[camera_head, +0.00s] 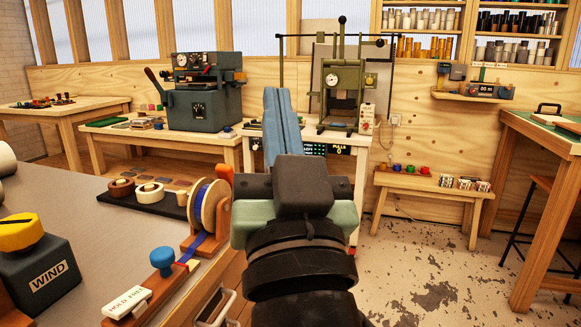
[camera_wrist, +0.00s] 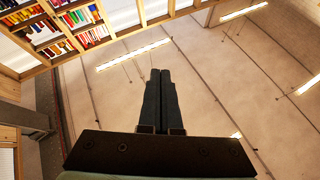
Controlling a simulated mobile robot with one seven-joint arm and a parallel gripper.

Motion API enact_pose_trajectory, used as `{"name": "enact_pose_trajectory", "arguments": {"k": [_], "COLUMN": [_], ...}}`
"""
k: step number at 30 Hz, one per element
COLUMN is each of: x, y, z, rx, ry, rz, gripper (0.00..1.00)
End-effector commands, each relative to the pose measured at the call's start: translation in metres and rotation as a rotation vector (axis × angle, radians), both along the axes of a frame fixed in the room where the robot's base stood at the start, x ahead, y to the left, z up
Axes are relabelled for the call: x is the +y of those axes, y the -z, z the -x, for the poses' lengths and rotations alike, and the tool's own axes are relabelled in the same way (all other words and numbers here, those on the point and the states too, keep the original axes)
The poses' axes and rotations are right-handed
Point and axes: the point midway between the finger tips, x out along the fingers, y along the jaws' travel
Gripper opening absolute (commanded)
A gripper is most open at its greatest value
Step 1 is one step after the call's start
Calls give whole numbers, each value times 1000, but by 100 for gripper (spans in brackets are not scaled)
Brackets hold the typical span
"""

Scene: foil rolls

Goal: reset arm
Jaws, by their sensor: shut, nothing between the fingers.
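My gripper (camera_wrist: 160,73) shows in the wrist view with its two dark fingers together, shut and empty. The wrist view looks up past the fingers at the ceiling.
A grey worktop (camera_head: 95,222) at left holds a WIND box (camera_head: 40,275), a blue ribbon reel (camera_head: 209,206), and a HOLD THEN block (camera_head: 127,301). A dark green machine (camera_head: 204,105) and a lever press (camera_head: 342,88) stand behind. Floor (camera_head: 420,265) is clear at right.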

Motion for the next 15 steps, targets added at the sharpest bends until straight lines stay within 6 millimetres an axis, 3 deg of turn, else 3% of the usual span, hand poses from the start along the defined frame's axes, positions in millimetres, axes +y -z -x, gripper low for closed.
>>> {"name": "enact_pose_trajectory", "arguments": {"k": [1,4,6,15], "x": [-1,-10,-11,-11], "y": [-33,-83,-120,-214], "z": [29,87,83,81], "rx": [-102,-276,-263,-257], "ry": [68,222,229,225], "rz": [38,89,93,91], "gripper": [0,0,0,0]}}
